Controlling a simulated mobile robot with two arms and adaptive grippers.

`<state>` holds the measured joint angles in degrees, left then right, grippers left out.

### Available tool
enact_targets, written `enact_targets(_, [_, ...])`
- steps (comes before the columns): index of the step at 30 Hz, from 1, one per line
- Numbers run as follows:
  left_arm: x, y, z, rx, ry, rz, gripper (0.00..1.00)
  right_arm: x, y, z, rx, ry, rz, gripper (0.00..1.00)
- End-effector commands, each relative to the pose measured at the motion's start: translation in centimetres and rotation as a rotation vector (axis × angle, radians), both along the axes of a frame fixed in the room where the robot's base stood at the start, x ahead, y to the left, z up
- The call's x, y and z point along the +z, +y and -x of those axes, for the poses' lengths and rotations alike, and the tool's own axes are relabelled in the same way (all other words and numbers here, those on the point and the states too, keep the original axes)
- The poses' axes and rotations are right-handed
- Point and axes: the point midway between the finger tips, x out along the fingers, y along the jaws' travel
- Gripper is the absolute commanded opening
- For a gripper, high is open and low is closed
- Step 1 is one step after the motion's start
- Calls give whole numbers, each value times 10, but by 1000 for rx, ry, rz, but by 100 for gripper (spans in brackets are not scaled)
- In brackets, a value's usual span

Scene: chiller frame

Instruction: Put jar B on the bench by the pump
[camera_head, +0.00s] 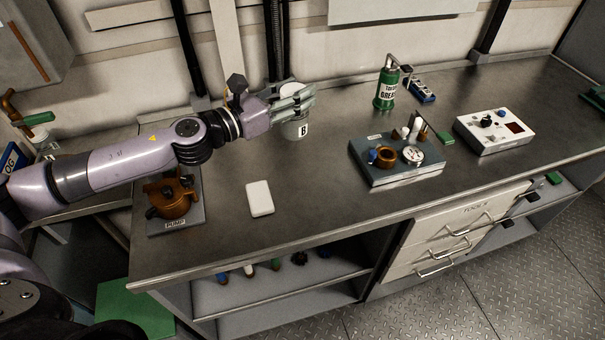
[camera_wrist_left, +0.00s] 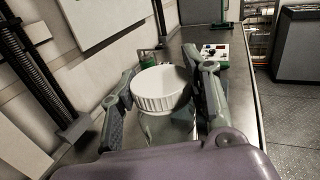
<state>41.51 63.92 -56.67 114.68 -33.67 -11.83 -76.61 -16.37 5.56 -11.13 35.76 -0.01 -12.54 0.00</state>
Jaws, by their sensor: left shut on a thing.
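Jar B (camera_head: 297,130) is a grey-green jar with a "B" label and a white lid. It is at the back of the bench, left of the green bottle, and my left gripper (camera_head: 296,103) is shut on it. In the left wrist view the jar's white lid (camera_wrist_left: 162,88) sits between the fingers of my left gripper (camera_wrist_left: 165,95). I cannot tell whether the jar's base touches the bench. The pump (camera_head: 172,197) is orange-brown on a grey plate labelled "PUMP", at the bench's left end. The bench (camera_head: 310,195) has a dark metal top. My right gripper is not in view.
A white block (camera_head: 259,198) lies between the pump and the jar. A green grease bottle (camera_head: 386,88), a grey tray of parts (camera_head: 393,176) and a white control box (camera_head: 494,131) stand to the right. My left arm passes above the pump's area. The bench's middle is clear.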

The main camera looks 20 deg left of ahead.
Motion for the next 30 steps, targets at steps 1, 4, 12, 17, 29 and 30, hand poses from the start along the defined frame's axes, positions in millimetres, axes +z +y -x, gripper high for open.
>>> enact_targets(1, [-6, 1, -1, 1, 3, 1, 8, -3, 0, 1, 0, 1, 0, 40])
enact_targets(4, [-25, 2, -1, 3, 6, 2, 8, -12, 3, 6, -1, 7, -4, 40])
enact_targets(12, [-93, 1, 0, 4, 7, 5, 8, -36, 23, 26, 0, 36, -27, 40])
enact_targets(17, [-133, 1, 0, 5, 6, 8, 8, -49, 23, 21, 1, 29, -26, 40])
enact_targets(29, [-179, 2, 0, 4, 3, 3, 8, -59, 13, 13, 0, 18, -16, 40])
enact_targets(30, [-185, 2, -1, 4, 3, 4, 8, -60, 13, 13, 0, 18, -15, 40])
